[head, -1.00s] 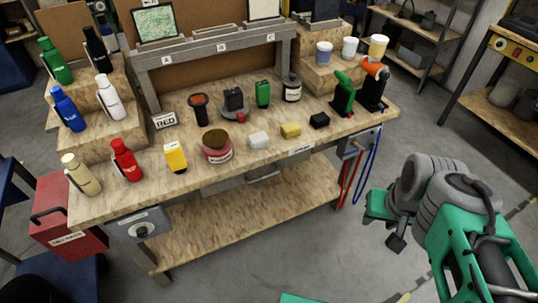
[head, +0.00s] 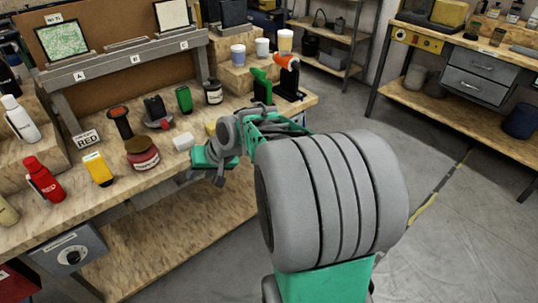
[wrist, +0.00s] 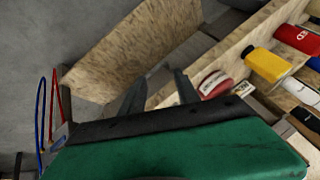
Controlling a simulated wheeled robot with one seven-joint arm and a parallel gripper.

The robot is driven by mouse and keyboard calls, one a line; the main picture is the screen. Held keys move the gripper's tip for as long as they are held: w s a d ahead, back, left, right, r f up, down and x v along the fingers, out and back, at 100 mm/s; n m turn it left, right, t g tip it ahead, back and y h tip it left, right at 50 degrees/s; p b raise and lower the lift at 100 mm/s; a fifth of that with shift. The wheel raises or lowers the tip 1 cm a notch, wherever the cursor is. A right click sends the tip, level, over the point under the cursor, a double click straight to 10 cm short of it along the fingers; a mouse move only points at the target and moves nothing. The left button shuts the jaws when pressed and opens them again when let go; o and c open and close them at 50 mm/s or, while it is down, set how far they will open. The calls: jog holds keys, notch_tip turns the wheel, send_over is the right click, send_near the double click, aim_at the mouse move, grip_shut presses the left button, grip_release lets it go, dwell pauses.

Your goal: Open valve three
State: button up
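I cannot make out a valve marked three in either view. A grey box with a dark round knob (head: 73,257) hangs on the workbench front at the lower left in the head view; its label is too small to read. My gripper (wrist: 158,88) shows two dark fingers standing apart, with nothing seen between them. In the head view my gripper's green hand (head: 212,157) is at the bench's front edge, near a white block (head: 183,142). My arm hides part of the bench's right front.
The workbench (head: 190,172) carries a red bottle (head: 43,178), a yellow container (head: 97,168), a jar (head: 142,155) and a green drill (head: 262,85). Red and blue hoses (wrist: 45,118) hang at left in the wrist view. Floor (head: 445,215) is clear at right.

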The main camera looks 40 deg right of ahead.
jog(key=w+d+f+m+t+y+b, duration=0.1)
jog(key=w+d+f+m+t+b, duration=0.2)
jog(key=d, duration=0.4)
jog(key=w+d+f+m+t+b, duration=0.1)
jog(key=w+d+f+m+b, duration=0.1)
jog(key=w+d+f, duration=0.35)
jog(key=s+d+f+m+t+h+b, duration=0.2)
jog(key=s+d+m+t, duration=0.25)
jog(key=d, duration=0.65)
jog(key=s+d+f+m+t+h+b, duration=0.1)
jog(key=s+d+f+m+t+b, duration=0.3)
jog(key=d, duration=0.8)
jog(key=shift+g, duration=0.55)
jog(key=w, duration=0.3)
jog(key=w+r, duration=0.1)
jog(key=w, duration=0.4)
jog(key=shift+w+a+r+p, duration=0.35)
jog(key=shift+w+a+r, duration=0.05)
jog(key=shift+m, duration=0.25)
grip_shut()
